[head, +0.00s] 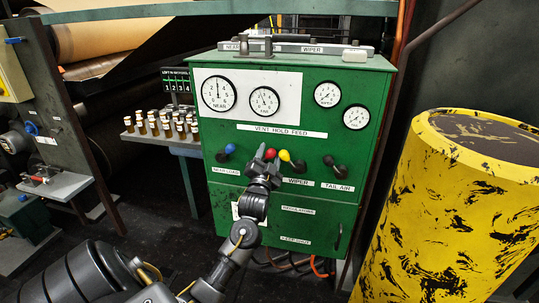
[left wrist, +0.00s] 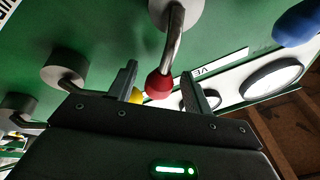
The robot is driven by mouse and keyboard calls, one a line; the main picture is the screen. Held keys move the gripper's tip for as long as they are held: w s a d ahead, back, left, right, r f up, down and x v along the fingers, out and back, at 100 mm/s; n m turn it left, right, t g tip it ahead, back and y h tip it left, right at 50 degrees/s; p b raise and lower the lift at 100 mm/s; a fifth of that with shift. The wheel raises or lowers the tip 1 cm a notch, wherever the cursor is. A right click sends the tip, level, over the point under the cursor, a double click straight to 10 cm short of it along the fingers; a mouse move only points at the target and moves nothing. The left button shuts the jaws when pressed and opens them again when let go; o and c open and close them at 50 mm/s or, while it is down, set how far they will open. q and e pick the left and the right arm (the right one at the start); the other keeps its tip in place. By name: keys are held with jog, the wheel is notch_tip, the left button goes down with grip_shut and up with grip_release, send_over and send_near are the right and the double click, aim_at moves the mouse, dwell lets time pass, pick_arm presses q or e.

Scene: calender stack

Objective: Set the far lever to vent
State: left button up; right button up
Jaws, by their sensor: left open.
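A green control panel (head: 310,145) carries a row of levers below a strip reading VENT HOLD FEED (head: 282,130). The red-knobbed lever (head: 270,153) is second from the left; my gripper hides its hub and label in the head view. My left gripper (head: 267,158) is open at it. In the left wrist view the red knob (left wrist: 159,86) lies between the two fingers of my left gripper (left wrist: 157,82), with a visible gap on at least one side. Its bent metal shaft runs up to a pale hub (left wrist: 178,10). My right gripper is not in view.
The blue-knobbed lever (head: 230,148) is to the left; the yellow-knobbed lever (head: 284,155) is close on the right, and a black-knobbed one (head: 328,160) farther right. Gauges sit above. A yellow-and-black drum (head: 440,210) stands at right, a shelf of small bottles (head: 160,125) at left.

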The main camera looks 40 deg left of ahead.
pick_arm(q)
jog(key=shift+w+a, duration=0.1)
jog(key=shift+c, duration=0.4)
jog(key=c, duration=1)
grip_shut()
